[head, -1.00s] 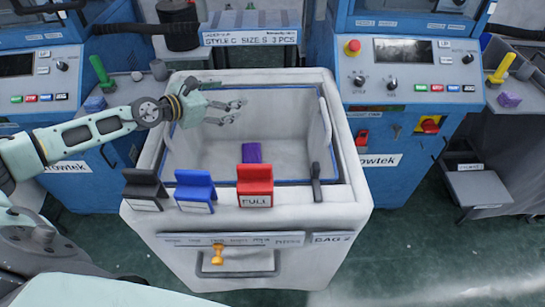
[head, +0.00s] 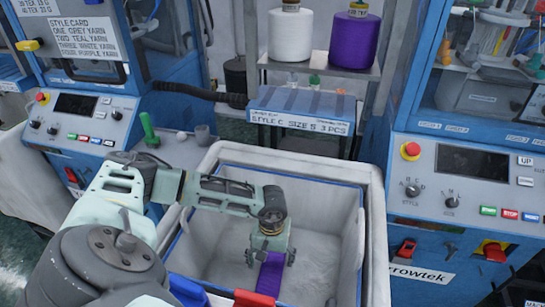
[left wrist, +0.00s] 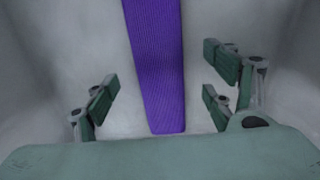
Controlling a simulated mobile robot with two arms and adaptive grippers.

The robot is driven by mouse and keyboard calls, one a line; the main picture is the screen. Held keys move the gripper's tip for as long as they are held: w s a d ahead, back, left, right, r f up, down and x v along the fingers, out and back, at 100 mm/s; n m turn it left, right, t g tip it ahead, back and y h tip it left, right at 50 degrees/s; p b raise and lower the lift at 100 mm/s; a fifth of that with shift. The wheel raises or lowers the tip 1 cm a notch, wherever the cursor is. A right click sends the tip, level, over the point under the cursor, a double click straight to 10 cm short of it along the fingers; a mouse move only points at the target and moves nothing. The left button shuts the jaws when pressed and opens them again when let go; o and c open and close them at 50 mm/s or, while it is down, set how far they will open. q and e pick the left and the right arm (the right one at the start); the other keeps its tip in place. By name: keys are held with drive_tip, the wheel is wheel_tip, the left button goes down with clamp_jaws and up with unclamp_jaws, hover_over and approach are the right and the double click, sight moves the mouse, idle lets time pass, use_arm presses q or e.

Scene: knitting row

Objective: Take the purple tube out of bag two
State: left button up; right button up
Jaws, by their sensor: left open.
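The purple tube (head: 270,276) lies inside bag two (head: 375,215), a white bin with a blue-lined rim. It shows as a long ribbed purple strip (left wrist: 155,65) in the left wrist view. My left gripper (head: 270,258) is down inside the bin over the tube's far end. Its fingers (left wrist: 160,100) are spread on both sides of the strip, with gaps between them and it. I cannot tell its exact height above the tube. My right gripper is not in view.
Blue machines with a control panel (head: 470,180) stand on both sides. A shelf with a white cone (head: 292,35) and a purple cone (head: 354,40) stands behind.

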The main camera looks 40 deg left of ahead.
sight(272, 267)
use_arm(q)
wheel_tip(272, 267, down, 4)
drive_tip(key=shift+s+d+f+p, duration=0.1)
drive_tip(key=shift+f+p, duration=0.15)
drive_tip(key=shift+p, duration=0.3)
drive_tip(key=c, duration=1.1)
drive_tip(key=shift+o, duration=0.2)
drive_tip(key=shift+r, duration=0.15)
